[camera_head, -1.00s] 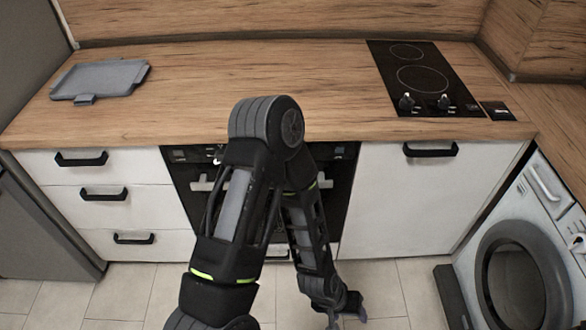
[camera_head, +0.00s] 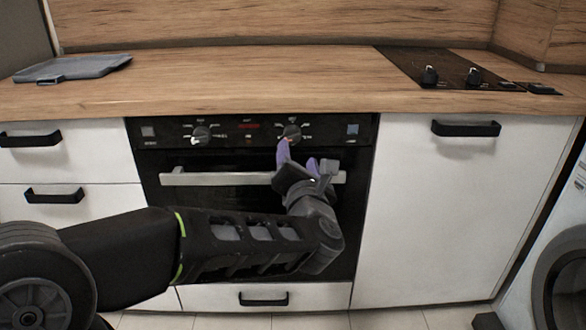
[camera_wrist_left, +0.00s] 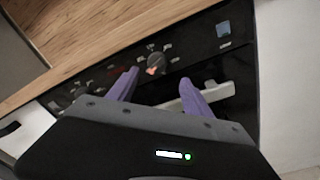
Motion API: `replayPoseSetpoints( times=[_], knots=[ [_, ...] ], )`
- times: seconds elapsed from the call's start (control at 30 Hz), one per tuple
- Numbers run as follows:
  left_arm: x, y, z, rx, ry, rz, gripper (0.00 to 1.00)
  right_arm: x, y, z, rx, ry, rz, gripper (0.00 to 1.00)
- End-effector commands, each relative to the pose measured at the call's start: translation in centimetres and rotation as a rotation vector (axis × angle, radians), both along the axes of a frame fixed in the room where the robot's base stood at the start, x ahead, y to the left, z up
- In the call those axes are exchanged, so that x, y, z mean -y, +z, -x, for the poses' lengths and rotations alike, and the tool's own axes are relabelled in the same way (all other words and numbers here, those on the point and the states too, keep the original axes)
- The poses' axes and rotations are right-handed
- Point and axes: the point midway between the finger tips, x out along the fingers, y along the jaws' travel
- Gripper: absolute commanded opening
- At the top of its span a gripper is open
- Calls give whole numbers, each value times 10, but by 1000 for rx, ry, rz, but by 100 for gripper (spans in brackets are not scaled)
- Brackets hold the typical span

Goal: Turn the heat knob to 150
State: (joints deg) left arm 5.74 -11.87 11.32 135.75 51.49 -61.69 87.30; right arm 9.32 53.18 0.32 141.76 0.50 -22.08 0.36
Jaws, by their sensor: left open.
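The oven's control panel (camera_head: 345,129) runs along the top of the black oven, with a left knob (camera_head: 201,134) and a right knob (camera_head: 291,131). Markings surround both knobs but are too small to read, so I cannot tell which is the heat knob. My left gripper (camera_head: 300,153) is open and empty, its purple fingers pointing up at the panel just below the right knob. In the left wrist view the right knob (camera_wrist_left: 155,66) shows ahead, between and beyond the fingertips (camera_wrist_left: 160,77), apart from them. My right gripper is not in view.
The oven's handle bar (camera_head: 215,178) crosses below the panel, partly behind my left gripper. The wooden worktop (camera_head: 250,85) overhangs the panel. A hob (camera_head: 440,65) with two knobs is at the right, a grey board (camera_head: 72,68) at the left.

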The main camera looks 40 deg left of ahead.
Motion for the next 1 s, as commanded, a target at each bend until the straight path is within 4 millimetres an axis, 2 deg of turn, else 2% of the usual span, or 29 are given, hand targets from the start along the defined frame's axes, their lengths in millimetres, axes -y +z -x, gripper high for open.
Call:
replayPoseSetpoints(
  times=[0.03, 0.47, 1.0],
  knots=[
    [-2, 0, 3, 17, 8, 10, 59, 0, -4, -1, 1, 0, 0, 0],
    [-5, 3, 1, 23, 12, 15, 59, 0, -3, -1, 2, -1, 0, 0],
    [-49, 1, -51, 21, 10, 15, 59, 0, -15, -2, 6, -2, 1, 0]
  ],
)
